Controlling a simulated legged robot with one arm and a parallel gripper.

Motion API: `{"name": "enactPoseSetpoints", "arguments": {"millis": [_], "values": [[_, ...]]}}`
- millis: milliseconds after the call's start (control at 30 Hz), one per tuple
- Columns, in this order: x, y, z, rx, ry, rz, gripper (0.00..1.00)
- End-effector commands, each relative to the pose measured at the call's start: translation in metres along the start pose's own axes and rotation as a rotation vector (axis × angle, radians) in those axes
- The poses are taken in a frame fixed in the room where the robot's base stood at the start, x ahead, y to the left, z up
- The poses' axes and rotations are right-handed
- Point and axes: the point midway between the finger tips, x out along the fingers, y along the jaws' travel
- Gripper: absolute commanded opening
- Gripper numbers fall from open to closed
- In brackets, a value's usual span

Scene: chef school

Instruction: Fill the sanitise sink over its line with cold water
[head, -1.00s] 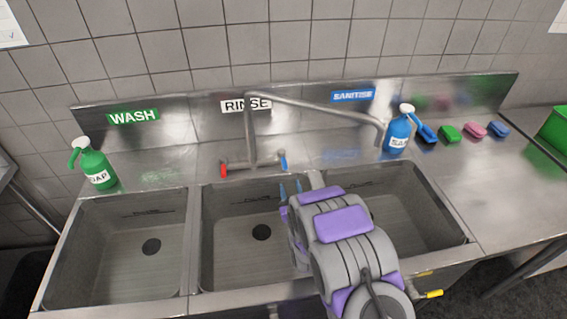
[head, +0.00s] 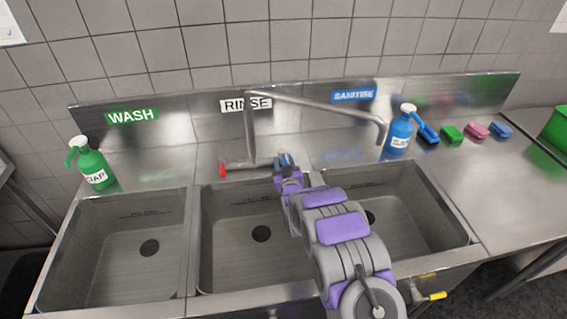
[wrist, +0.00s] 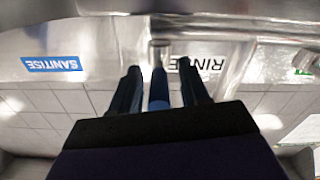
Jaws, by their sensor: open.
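The sanitise sink (head: 420,215) is the right basin, under the blue SANITISE sign (head: 354,95). Its floor looks bare, and my arm covers its left part. The long spout (head: 325,108) swings right, with its end above the back of this basin. My gripper (head: 284,158) is at the right end of the tap behind the rinse sink. In the wrist view its two dark fingers (wrist: 163,80) are open, with the blue tap handle (wrist: 158,92) between them. I cannot tell whether they touch it. The red handle (head: 222,170) is at the tap's left end.
The rinse sink (head: 235,275) and wash sink (head: 110,275) lie to the left. A green soap bottle (head: 92,166) stands far left. A blue bottle (head: 399,132) stands close to the spout end, with several sponges right of it. A yellow handle (head: 437,296) sticks out below the sanitise sink.

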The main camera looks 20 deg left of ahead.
Motion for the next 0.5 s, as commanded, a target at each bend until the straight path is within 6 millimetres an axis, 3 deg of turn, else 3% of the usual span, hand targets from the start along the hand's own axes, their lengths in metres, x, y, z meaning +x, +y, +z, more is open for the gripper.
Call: {"name": "enactPoseSetpoints", "arguments": {"millis": [500], "values": [[0.0081, 0.0004, 0.0000, 0.000, 0.000, 0.000, 0.42]]}}
